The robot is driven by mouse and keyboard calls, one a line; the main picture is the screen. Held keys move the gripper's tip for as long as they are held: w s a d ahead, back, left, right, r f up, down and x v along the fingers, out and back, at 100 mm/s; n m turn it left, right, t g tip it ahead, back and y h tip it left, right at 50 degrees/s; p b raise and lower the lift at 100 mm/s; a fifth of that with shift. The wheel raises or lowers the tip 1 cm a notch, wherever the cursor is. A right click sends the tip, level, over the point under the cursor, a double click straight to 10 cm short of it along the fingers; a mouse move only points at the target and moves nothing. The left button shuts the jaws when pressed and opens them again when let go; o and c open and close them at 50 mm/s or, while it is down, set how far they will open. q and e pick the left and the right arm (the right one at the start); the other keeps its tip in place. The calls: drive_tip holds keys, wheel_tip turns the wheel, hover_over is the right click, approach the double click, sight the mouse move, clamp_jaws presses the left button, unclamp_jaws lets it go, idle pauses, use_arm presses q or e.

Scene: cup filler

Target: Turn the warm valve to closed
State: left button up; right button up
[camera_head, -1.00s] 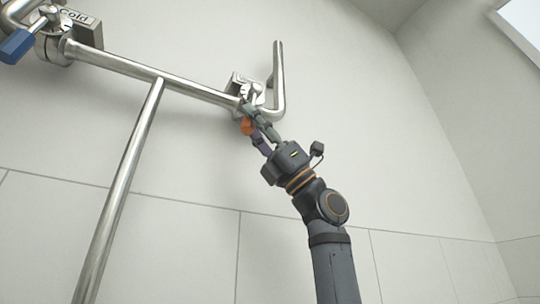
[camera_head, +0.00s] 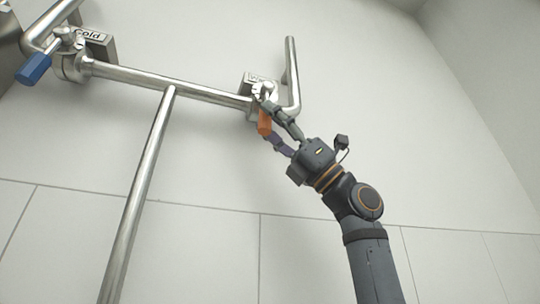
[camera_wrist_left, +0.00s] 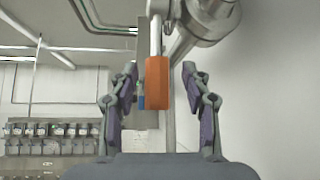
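The warm valve (camera_head: 262,93) sits at the right end of the horizontal steel pipe. Its sign is partly covered and shows little more than a "W". Its orange handle (camera_head: 264,122) hangs down from the valve, close to upright. In the left wrist view, the orange handle (camera_wrist_left: 157,83) is between the two fingers, with a gap on each side. My left gripper (camera_wrist_left: 160,103) is open around the handle without visible contact; it also shows in the head view (camera_head: 270,122). My right gripper is not in view.
A cold valve with a blue handle (camera_head: 34,69) is at the pipe's left end. A vertical steel pipe (camera_head: 141,190) runs down from the horizontal pipe (camera_head: 170,85). A bent pipe (camera_head: 292,75) rises right of the warm valve. The tiled wall (camera_head: 200,240) is close behind.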

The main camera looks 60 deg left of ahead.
use_arm(q)
drive_tip(key=shift+s, duration=0.15)
drive_tip(key=shift+f, duration=0.25)
drive_tip(key=v, duration=1.1)
drive_tip(key=shift+w+f, duration=0.15)
drive_tip(key=shift+w, duration=0.25)
drive_tip(key=shift+c, duration=0.2)
